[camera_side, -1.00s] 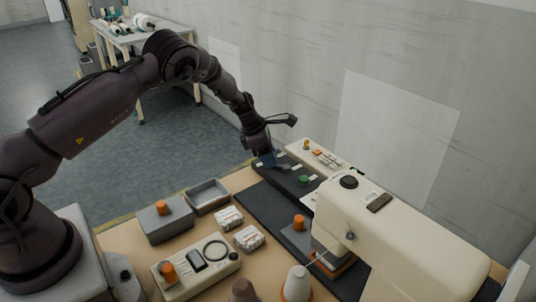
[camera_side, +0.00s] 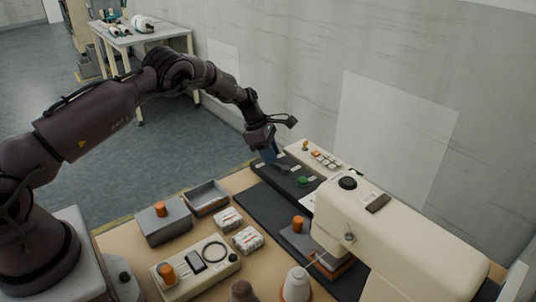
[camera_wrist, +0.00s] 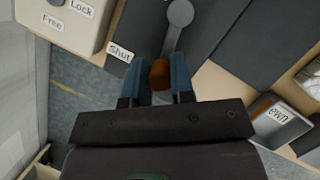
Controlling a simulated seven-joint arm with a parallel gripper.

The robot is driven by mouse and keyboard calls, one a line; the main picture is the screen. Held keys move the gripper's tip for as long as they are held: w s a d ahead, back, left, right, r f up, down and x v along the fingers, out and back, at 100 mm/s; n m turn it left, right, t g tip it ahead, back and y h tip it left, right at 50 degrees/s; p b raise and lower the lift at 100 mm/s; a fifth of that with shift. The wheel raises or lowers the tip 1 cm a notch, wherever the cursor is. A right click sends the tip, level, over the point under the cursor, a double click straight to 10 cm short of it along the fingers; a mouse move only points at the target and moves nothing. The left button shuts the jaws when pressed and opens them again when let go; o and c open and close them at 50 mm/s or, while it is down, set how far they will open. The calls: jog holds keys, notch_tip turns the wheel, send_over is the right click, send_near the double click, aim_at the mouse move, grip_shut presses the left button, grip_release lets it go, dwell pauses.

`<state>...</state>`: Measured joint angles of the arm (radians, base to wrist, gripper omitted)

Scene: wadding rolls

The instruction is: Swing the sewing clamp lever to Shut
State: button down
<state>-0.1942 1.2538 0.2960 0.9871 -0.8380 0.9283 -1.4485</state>
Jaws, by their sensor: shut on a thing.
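The clamp lever (camera_wrist: 171,42) is a grey arm with a round grey pivot end and an orange-brown knob (camera_wrist: 160,75) in the wrist view. My gripper (camera_wrist: 157,82) has its blue fingers on either side of the knob and is shut on it. The white "Shut" label (camera_wrist: 121,50) lies just left of the knob, a small gap apart. In the side view my gripper (camera_side: 268,155) is low over the far end of the dark clamp base (camera_side: 292,178). It hides the knob there.
A cream box (camera_wrist: 68,20) with "Lock" and "Free" labels stands left of the lever in the wrist view. In the side view the cream sewing machine (camera_side: 400,230) stands at right. Grey trays (camera_side: 206,196) and white wrapped packs (camera_side: 247,240) lie nearer my base.

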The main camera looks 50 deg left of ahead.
jog(key=shift+w+a+m+g+h, duration=0.1)
jog(key=shift+w+m+g+h, duration=0.25)
jog(key=shift+m, duration=0.55)
jog(key=shift+w+m+g+h, duration=0.1)
jog(key=shift+w+m+g, duration=0.15)
jog(key=shift+w+m, duration=0.5)
jog(key=shift+s+m, duration=0.15)
jog(key=shift+m, duration=0.1)
jog(key=c, duration=1)
grip_release()
jog(key=shift+r, duration=0.1)
jog(key=v, duration=1.2)
jog(key=shift+a+r, duration=0.1)
jog(key=shift+r, duration=0.25)
